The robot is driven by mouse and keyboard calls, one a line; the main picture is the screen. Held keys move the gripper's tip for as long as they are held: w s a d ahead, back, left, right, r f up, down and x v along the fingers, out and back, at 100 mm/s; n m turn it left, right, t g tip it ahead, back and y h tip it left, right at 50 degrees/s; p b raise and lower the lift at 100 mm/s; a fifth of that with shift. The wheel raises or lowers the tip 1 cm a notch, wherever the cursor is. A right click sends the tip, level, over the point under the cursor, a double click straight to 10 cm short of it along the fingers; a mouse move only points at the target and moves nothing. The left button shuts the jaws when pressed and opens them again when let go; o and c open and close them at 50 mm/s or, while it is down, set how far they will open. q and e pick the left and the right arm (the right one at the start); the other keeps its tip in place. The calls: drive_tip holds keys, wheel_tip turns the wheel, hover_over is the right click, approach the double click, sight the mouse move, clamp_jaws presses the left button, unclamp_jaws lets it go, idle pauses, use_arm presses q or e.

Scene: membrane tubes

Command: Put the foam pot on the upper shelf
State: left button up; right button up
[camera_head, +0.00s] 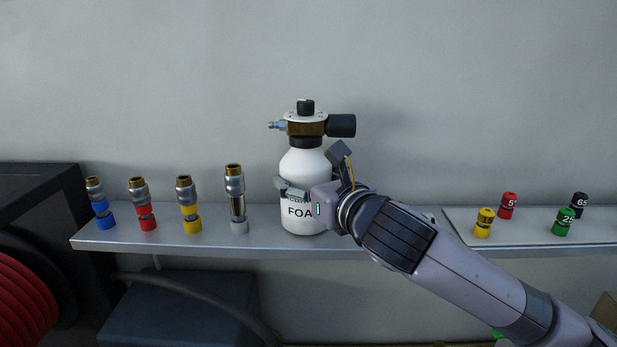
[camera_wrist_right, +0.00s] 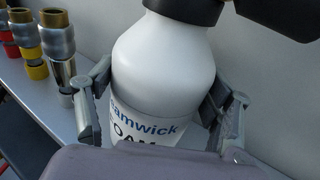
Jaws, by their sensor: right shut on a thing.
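The foam pot (camera_head: 305,168) is a white bottle with a brass and black spray head and a label reading "FOA". It stands upright at the shelf (camera_head: 260,240), in the middle of the head view; its base looks to be on the shelf surface. My right gripper (camera_head: 312,180) comes in from the right and is shut around the bottle's body at label height. In the right wrist view the white bottle (camera_wrist_right: 165,62) sits between both fingers (camera_wrist_right: 160,110), which touch its sides. The left gripper is not in view.
Several metal nozzles with blue, red, yellow and grey ends, such as the yellow one (camera_head: 188,205), stand on the shelf left of the pot. Small coloured caps, such as the green one (camera_head: 563,222), stand at the right. A red hose reel (camera_head: 25,305) is at lower left.

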drive_tip(key=o, duration=1.9)
drive_tip(key=shift+o, duration=0.2)
drive_tip(key=shift+s+d, duration=0.1)
drive_tip(key=shift+s, duration=0.2)
drive_tip(key=b+v, duration=0.4)
drive_tip(key=v, duration=0.7)
drive_tip(key=shift+s, duration=0.2)
drive_tip(key=shift+d+r, duration=0.1)
